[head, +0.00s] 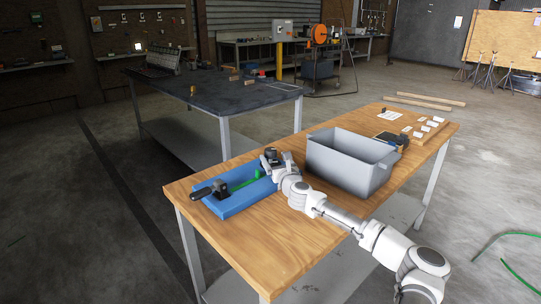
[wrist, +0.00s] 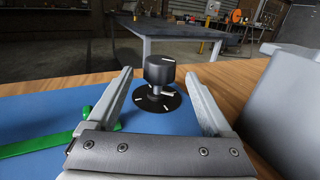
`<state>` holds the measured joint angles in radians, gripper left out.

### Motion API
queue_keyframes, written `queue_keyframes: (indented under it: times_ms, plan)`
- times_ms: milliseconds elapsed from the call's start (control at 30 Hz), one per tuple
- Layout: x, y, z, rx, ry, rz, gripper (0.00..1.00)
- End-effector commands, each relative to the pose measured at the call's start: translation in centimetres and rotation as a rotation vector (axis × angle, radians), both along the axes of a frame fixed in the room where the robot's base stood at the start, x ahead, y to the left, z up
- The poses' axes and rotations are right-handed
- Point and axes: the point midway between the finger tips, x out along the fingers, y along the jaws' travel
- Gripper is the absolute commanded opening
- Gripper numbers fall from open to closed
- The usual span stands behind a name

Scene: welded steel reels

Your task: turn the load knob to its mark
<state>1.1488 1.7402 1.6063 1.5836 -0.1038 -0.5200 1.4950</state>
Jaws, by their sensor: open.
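My gripper (wrist: 157,82) is open in the wrist view, one finger to each side of the knob, with gaps on both sides. In the head view my gripper (head: 272,164) is at the right end of the blue base (head: 240,200). The knob is small there and partly hidden by my gripper. Whether its line meets a mark I cannot tell.
A grey bin (head: 350,160) stands close to the right of my gripper on the wooden table (head: 290,235). A green strip (head: 243,183) and a black-handled part (head: 212,190) lie on the blue base. A dark table (head: 220,93) stands behind.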

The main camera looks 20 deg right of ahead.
Motion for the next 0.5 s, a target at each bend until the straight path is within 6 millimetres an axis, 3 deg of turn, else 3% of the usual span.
queue_keyframes:
  times_ms: [200, 500]
  plan:
    - [2.9, -0.2, -0.1, 0.000, 0.000, -0.001, 0.85]
    - [4.5, -0.4, 0.0, 0.001, -0.001, -0.001, 0.85]
